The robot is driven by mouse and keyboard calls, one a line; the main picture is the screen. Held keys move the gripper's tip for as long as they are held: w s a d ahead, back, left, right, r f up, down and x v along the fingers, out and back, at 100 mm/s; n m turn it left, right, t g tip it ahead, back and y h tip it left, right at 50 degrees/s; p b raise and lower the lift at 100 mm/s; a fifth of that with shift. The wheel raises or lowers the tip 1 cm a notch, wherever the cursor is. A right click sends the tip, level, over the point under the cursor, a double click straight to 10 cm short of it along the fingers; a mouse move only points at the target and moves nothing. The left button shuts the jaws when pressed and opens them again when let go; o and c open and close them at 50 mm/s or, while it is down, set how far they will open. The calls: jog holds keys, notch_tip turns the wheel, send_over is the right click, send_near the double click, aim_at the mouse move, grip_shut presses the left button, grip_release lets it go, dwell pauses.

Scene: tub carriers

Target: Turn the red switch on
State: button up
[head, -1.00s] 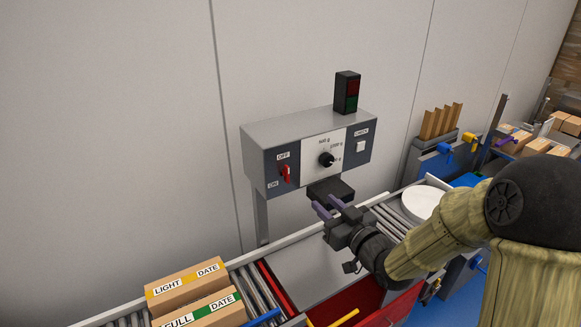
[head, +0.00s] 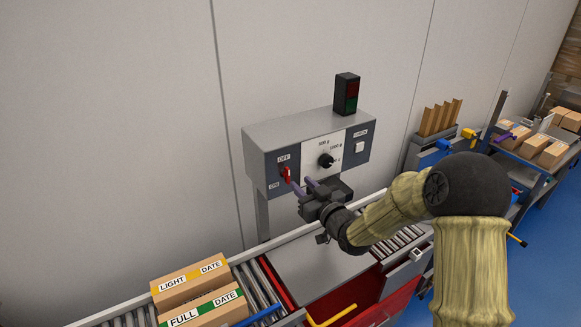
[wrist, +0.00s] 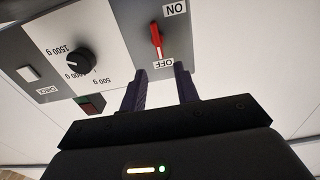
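The red switch (head: 286,174) is a small lever on the left face of the grey control box (head: 306,122). Its OFF label is above it and its ON label below it in the head view. In the wrist view, which is upside down, the red switch (wrist: 156,40) has its narrow tip by the OFF label. My gripper (head: 297,184) is just right of and below the switch in the head view. In the wrist view my gripper (wrist: 161,72) has its two purple fingers apart, with nothing between them, short of the switch.
A black dial (head: 326,160) and a white CHECK button (head: 359,147) sit right of the switch on the same box. A dark red-and-green signal light (head: 347,94) stands on top. Cartons (head: 188,288) lie on the conveyor below, at left.

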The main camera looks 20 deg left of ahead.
aim_at(289, 172)
jog(key=p+x, duration=0.3)
jog(key=x, duration=0.4)
jog(key=shift+a, duration=0.1)
jog(key=shift+s, duration=0.1)
grip_shut()
